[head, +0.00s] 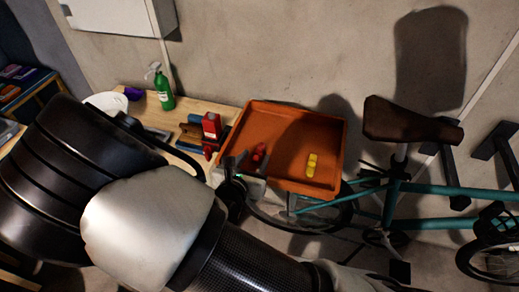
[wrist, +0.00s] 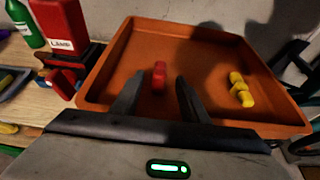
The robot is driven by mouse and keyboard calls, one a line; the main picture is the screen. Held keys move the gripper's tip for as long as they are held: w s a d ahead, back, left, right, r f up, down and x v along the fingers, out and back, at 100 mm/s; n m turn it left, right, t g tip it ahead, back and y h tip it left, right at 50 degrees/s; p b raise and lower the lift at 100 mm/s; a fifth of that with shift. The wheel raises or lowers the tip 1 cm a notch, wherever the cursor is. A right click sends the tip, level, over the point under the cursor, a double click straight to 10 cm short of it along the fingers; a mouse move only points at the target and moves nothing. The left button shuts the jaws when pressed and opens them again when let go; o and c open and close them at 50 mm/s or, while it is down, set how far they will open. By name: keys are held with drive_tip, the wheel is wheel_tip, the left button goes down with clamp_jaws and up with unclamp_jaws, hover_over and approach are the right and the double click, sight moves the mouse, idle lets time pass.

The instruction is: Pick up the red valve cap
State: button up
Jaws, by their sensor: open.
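The red valve cap (wrist: 159,76) is in the orange tray (wrist: 190,32), left of the tray's middle in the wrist view. In the head view the small red cap (head: 259,153) shows near the tray's left side, close to my gripper (head: 243,163). In the wrist view my gripper (wrist: 158,100) is open, and the cap appears between its two dark fingertips, slightly beyond them. I cannot tell whether either finger touches it. The cap's lower end is close to the fingers; nothing is held.
A yellow object (wrist: 241,90) lies in the tray's right part. A red labelled container (wrist: 62,30) stands left of the tray, with a green spray bottle (head: 164,88) farther left on the wooden bench (head: 143,105). A teal bicycle (head: 440,190) is at the right.

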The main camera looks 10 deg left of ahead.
sight(259, 154)
drive_tip(key=x, duration=0.2)
drive_tip(key=shift+w+f, duration=0.1)
drive_tip(key=shift+w, duration=0.15)
clamp_jaws()
